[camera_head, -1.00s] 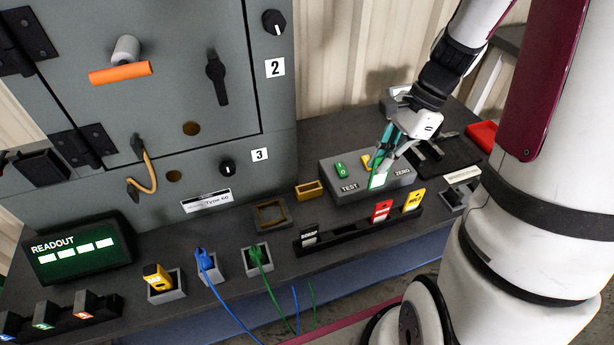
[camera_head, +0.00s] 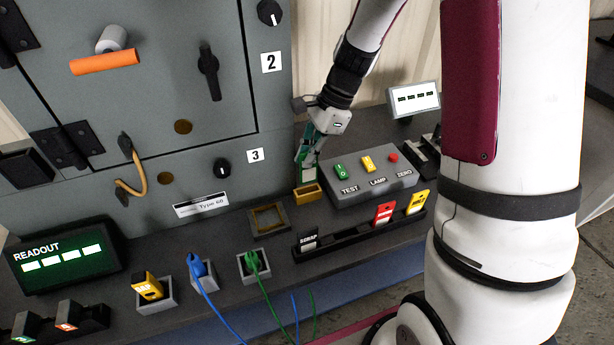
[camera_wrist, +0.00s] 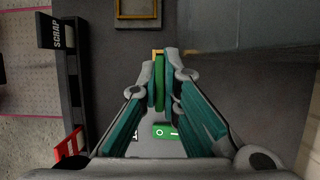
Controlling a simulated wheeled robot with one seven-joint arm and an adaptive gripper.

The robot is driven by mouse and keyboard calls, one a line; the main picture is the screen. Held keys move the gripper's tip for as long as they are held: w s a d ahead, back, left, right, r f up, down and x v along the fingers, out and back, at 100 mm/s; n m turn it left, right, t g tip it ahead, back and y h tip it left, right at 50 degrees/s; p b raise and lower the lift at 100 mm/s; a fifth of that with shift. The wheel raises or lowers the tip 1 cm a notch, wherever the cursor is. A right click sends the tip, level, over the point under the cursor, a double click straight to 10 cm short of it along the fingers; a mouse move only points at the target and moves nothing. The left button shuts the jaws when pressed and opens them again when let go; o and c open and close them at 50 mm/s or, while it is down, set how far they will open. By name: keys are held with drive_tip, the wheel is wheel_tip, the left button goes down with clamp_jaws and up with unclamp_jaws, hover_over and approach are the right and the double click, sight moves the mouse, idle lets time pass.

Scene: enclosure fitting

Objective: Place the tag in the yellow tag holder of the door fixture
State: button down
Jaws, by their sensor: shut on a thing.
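My gripper (camera_head: 308,160) is shut on a green tag with a pale face (camera_head: 310,174). It holds the tag upright, pointing down, near the small yellow tag holder (camera_head: 307,196) on the bench. In the head view the tag's lower end appears right at or just above the holder; I cannot tell whether it is inside. In the wrist view my gripper (camera_wrist: 160,75) pinches the green tag (camera_wrist: 159,85) between its fingers. The yellow holder (camera_wrist: 156,53) shows only as a thin rim just beyond the fingertips, mostly hidden by them.
The button box (camera_head: 345,185) stands close right of the holder. A square frame (camera_head: 255,232) lies to its left. The grey cabinet (camera_head: 225,135) rises behind. A black rack (camera_head: 345,237) holds red and yellow tags in front. Corded plugs stand further left.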

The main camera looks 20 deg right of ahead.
sight(303, 183)
wheel_tip(303, 183, down, 6)
drive_tip(key=shift+r+b, duration=0.1)
drive_tip(key=shift+b, duration=0.75)
drive_tip(key=shift+w+a, duration=0.1)
drive_tip(key=shift+w, duration=0.05)
drive_tip(key=shift+f, duration=0.25)
drive_tip(key=c, duration=2.1)
unclamp_jaws()
drive_tip(key=shift+o, duration=0.2)
drive_tip(key=p+v, duration=0.3)
drive_tip(key=v, duration=0.9)
drive_tip(key=shift+r, duration=0.2)
